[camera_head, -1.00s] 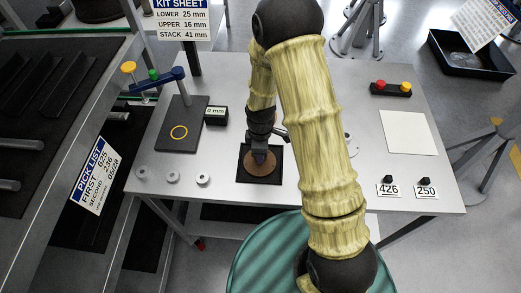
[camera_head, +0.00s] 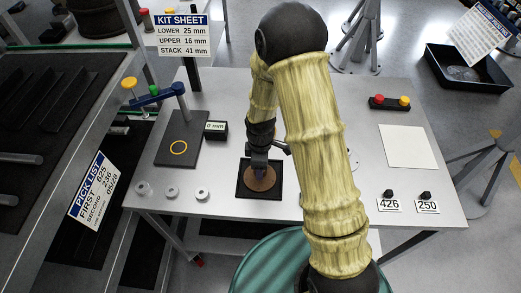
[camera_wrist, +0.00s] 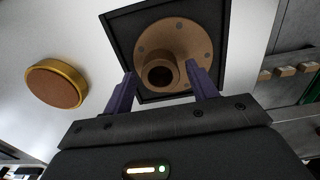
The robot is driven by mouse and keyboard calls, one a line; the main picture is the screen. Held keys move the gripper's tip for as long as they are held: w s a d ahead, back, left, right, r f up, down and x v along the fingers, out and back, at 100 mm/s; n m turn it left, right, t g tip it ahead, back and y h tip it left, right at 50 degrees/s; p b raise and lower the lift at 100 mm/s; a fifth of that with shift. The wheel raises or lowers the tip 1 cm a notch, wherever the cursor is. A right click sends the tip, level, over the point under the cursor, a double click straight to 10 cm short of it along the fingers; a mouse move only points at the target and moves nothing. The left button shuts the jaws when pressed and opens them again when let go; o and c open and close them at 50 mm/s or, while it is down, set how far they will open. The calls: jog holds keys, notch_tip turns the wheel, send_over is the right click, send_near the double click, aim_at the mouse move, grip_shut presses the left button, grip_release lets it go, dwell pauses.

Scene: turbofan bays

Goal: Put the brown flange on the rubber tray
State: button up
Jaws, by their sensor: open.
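The brown flange (camera_wrist: 192,42) is a round disc with bolt holes and a raised hollow hub. It appears to lie flat inside the black square rubber tray (camera_wrist: 124,28). In the head view the flange (camera_head: 266,184) sits near the middle of the tray (camera_head: 243,191), at the front of the table, partly hidden by my gripper. My gripper (camera_wrist: 164,80) is open, its two purple fingers on either side of the hub with gaps between. In the head view my gripper (camera_head: 259,172) is right over the flange; the fingertips' exact height is unclear.
Several grey washers (camera_head: 172,192) lie at the front left. A white sheet (camera_head: 407,146) and a button box (camera_head: 390,102) are right. My arm hides the table's middle.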

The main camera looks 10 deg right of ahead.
notch_tip(320, 180, up, 11)
jog(key=b, duration=0.1)
dwell(0.3)
jog(key=shift+f, duration=0.1)
dwell(0.3)
jog(key=s+d+r+m+t, duration=0.2)
jog(key=s+d+r+m, duration=0.3)
jog(key=s+d+m, duration=0.4)
jog(key=s+m, duration=0.1)
jog(key=m, duration=0.5)
jog(key=shift+s+r+m+t, duration=0.25)
jog(key=shift+r+m+t, duration=0.05)
jog(key=shift+r+m, duration=0.1)
